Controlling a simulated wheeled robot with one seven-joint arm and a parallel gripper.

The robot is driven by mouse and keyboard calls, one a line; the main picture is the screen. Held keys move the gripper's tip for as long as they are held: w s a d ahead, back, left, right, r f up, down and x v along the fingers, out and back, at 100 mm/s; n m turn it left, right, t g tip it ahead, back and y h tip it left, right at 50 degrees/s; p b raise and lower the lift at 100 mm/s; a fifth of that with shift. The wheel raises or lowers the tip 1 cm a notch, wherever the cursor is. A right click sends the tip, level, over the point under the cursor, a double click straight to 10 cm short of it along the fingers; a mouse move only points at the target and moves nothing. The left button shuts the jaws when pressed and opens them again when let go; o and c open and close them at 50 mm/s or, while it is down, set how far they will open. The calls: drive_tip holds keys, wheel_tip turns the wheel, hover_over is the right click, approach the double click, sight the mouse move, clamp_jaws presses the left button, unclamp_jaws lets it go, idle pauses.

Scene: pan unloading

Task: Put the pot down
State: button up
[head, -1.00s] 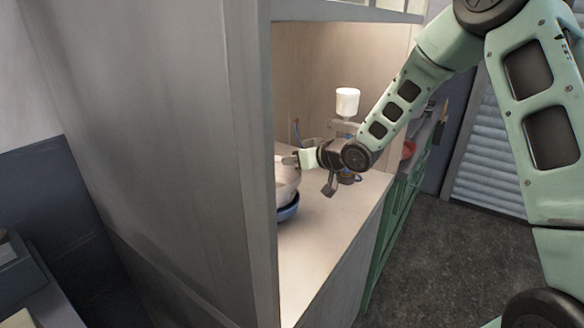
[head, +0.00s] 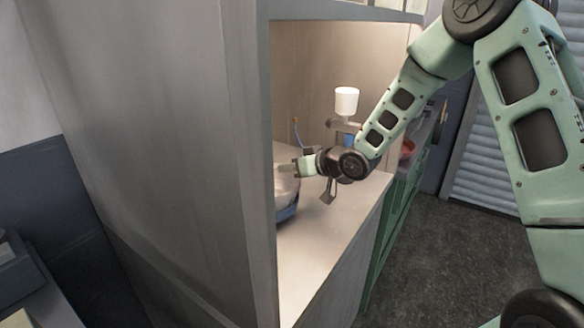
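A rounded, shiny metal pot (head: 287,190) shows at the left end of the counter in the head view. Its left part is hidden behind the tall grey panel. A blue rim or dish (head: 288,212) shows at its base; I cannot tell whether the pot rests in it or only stands in front of it. My gripper (head: 290,166) is at the upper right of the pot, at or very near its top edge. The fingertips are small and partly lost against the pot, so whether they are closed on it cannot be seen.
The tall grey panel (head: 165,150) blocks the view on the left. The counter (head: 325,228) is bare in front and to the right of the pot.

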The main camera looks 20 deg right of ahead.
drive_tip(key=v, duration=1.2)
drive_tip(key=s+a+f+n+g+h, duration=0.15)
drive_tip(key=s+a+g+h, duration=0.3)
drive_tip(key=s+a, duration=0.6)
drive_tip(key=s+a+n+g+h, duration=0.1)
drive_tip(key=s+a+g, duration=0.1)
drive_tip(key=s, duration=0.9)
drive_tip(key=s+a+n+g, duration=0.1)
drive_tip(key=s+a+g, duration=0.2)
drive_tip(key=s, duration=0.8)
drive_tip(key=shift+a+r+g+h+b, duration=0.15)
drive_tip(key=shift+r+g+h+b, duration=0.2)
drive_tip(key=shift+g, duration=0.6)
drive_tip(key=shift+n, duration=0.25)
